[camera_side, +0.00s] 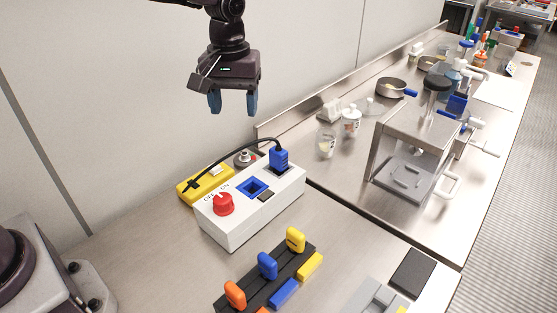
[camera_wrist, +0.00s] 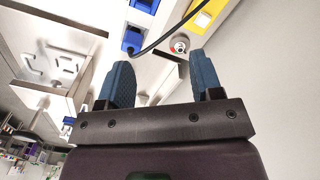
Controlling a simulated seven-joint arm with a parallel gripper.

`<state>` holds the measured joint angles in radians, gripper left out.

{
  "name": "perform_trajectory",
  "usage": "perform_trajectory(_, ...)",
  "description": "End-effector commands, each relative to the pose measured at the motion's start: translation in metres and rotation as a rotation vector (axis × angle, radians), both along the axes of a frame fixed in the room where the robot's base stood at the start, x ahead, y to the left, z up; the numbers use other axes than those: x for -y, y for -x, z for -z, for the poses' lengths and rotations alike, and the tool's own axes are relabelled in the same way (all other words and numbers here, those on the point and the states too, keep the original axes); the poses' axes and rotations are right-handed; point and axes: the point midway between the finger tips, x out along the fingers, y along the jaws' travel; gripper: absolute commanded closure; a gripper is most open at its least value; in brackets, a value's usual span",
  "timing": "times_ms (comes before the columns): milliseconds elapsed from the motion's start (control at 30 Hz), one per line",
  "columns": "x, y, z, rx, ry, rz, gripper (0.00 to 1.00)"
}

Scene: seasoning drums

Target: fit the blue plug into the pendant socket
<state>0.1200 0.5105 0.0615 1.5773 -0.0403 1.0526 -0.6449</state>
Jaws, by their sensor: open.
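The blue plug (camera_side: 279,158) stands upright at the far right end of the white control box (camera_side: 240,222), with a black cable arching left from it to the yellow pendant (camera_side: 190,196). In the wrist view the blue plug (camera_wrist: 131,41) is near the top, left of centre. An empty blue-framed square socket (camera_side: 244,187) is on the box top; I cannot tell if it is the pendant socket. My gripper (camera_side: 233,104) is open and empty, in the air above and to the left of the plug. Its two blue fingers (camera_wrist: 161,66) also show in the wrist view, apart.
The box carries a red knob (camera_side: 223,204). A grey round button unit (camera_side: 244,158) sits behind it. In front is a black rack (camera_side: 240,299) with orange, blue and yellow handles. A metal stand (camera_side: 421,128) and jars are at right. Air around my gripper is clear.

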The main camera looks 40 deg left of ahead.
Motion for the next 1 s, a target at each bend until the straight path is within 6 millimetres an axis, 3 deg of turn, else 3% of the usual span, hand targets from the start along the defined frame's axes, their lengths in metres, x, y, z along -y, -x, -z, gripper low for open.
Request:
perform_trajectory(33,0.004,-0.017,0.017,-0.02,-0.006,-0.074,0.4)
perform_trajectory(200,0.014,-0.061,0.056,-0.047,-0.023,-0.382,0.4)
perform_trajectory(300,0.018,-0.083,0.062,-0.035,-0.024,-0.575,0.4)
perform_trajectory(400,0.02,-0.097,0.048,-0.001,-0.009,-0.736,0.4)
perform_trajectory(500,0.022,-0.101,0.038,0.007,0.001,-0.861,0.4)
perform_trajectory(667,0.022,-0.098,0.042,-0.006,-0.005,-0.966,0.4)
perform_trajectory(1000,0.022,-0.097,0.099,-0.008,-0.006,-0.975,0.4)
